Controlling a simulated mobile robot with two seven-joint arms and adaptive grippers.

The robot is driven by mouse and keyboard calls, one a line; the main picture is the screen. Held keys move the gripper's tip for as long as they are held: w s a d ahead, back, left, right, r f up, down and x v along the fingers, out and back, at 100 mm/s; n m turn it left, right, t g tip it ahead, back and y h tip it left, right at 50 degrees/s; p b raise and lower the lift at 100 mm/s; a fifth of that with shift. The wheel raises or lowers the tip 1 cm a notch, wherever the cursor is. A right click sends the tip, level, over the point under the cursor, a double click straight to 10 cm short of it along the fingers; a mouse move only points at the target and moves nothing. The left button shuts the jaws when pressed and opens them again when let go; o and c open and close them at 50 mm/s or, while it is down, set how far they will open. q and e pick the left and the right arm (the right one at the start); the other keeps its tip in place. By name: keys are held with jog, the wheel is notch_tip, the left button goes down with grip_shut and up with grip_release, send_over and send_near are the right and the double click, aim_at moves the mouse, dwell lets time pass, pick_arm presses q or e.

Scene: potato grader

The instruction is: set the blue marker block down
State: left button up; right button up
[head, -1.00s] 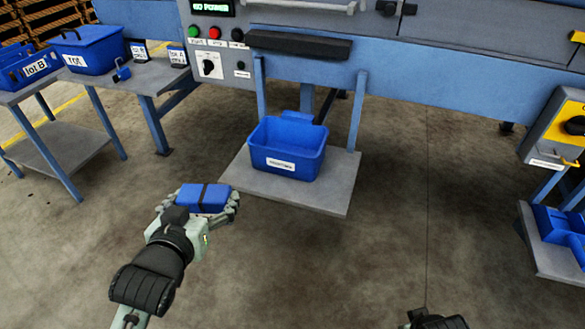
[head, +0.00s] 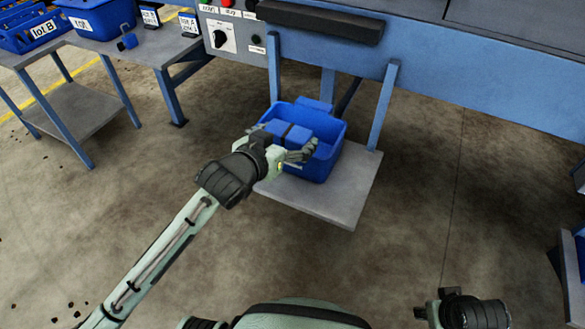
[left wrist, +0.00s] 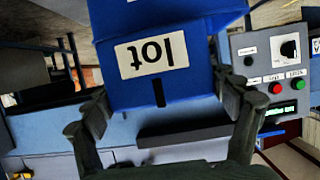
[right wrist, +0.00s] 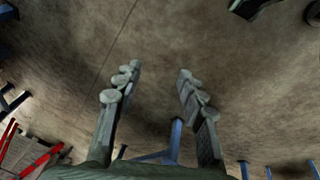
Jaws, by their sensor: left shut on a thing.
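The blue marker block (head: 288,131) has a dark band across it in the head view. In the left wrist view the block (left wrist: 125,97) shows a white label reading "lot", upside down. My left gripper (head: 284,143) is shut on it, a finger on each side. In the head view the block overlaps the blue bin (head: 329,160) under the machine; I cannot tell how high above the bin it is. My right gripper (right wrist: 157,82) is open and empty over bare floor in its wrist view; only part of that arm shows at the head view's lower right.
The bin stands on a low grey platform (head: 335,208) between the machine's blue legs (head: 383,110). At the upper left a grey table (head: 140,50) holds blue bins and a small blue mug-like item (head: 128,39). The machine's underside and handle bar (head: 320,22) are above. The floor in front is clear.

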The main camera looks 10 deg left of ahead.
aim_at(294, 166)
pick_arm(q)
notch_tip(294, 166, down, 12)
jog(key=shift+r+b, duration=0.2)
jog(key=shift+b, duration=0.7)
pick_arm(e)
jog(key=v, duration=0.3)
jog(key=d+v, duration=0.1)
jog(key=shift+w+a+r, duration=0.15)
jog(key=shift+w+r, duration=0.05)
jog(key=shift+r, duration=0.3)
pick_arm(q)
jog(key=shift+f, duration=0.15)
jog(key=o, duration=1.2)
pick_arm(e)
jog(key=shift+r, duration=0.1)
pick_arm(q)
jog(key=p+v, duration=0.1)
jog(key=v, duration=1.1)
pick_arm(e)
jog(key=shift+a+x, duration=0.2)
jog(key=shift+x, duration=1.35)
